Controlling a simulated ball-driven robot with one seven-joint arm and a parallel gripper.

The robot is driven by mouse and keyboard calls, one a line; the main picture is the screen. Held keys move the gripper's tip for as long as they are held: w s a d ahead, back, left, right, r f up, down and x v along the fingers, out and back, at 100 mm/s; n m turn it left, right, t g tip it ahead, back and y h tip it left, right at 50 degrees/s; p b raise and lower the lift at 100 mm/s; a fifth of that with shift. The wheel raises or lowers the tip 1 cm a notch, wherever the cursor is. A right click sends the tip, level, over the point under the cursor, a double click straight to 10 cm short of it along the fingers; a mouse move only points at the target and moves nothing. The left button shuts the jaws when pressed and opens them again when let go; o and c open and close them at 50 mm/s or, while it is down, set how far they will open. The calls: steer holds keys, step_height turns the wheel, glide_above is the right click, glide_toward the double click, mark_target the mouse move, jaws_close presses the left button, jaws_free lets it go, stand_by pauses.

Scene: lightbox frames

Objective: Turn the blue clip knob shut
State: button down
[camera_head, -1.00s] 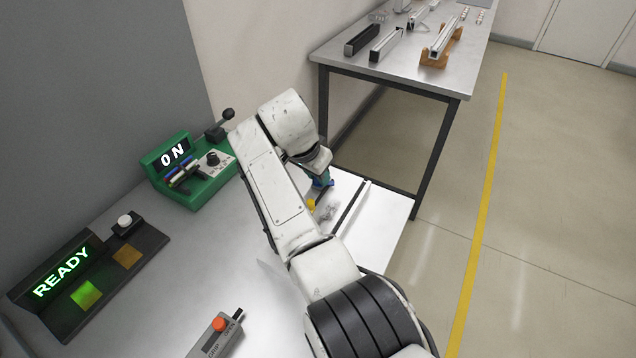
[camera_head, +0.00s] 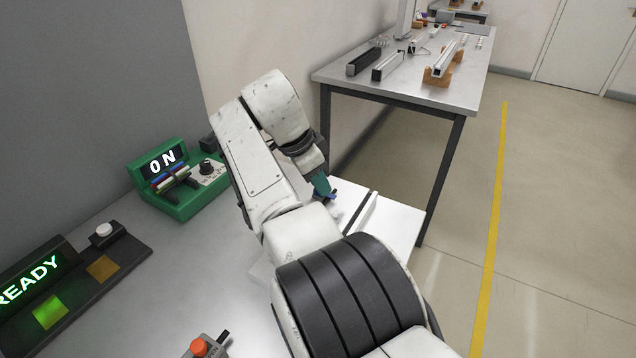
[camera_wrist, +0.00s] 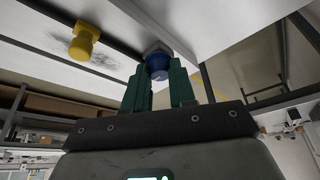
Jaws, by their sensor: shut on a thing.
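The blue clip knob (camera_wrist: 158,65) sits on a grey mount at the edge of a pale panel in the wrist view. The green fingers of my gripper (camera_wrist: 159,78) are shut on it, one on each side. In the head view my gripper (camera_head: 320,184) points down at the blue knob (camera_head: 331,197), of which only a small part shows. I cannot read the knob's turn angle. A yellow knob (camera_wrist: 84,42) stands to the left on the panel in the wrist view, apart from my fingers; my arm hides it in the head view.
A green box (camera_head: 176,205) showing "ON" and a black "READY" panel (camera_head: 128,256) stand at left. A small box with an orange button (camera_head: 198,346) is at the bottom. A bench (camera_head: 455,95) with metal profiles stands behind; open floor lies right.

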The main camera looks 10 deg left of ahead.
steer(key=c, duration=0.9)
jaws_free()
steer(key=v, duration=1)
steer(key=shift+s+a+r, duration=0.1)
steer(key=shift+a+r, duration=0.05)
steer(key=shift+r, duration=0.2)
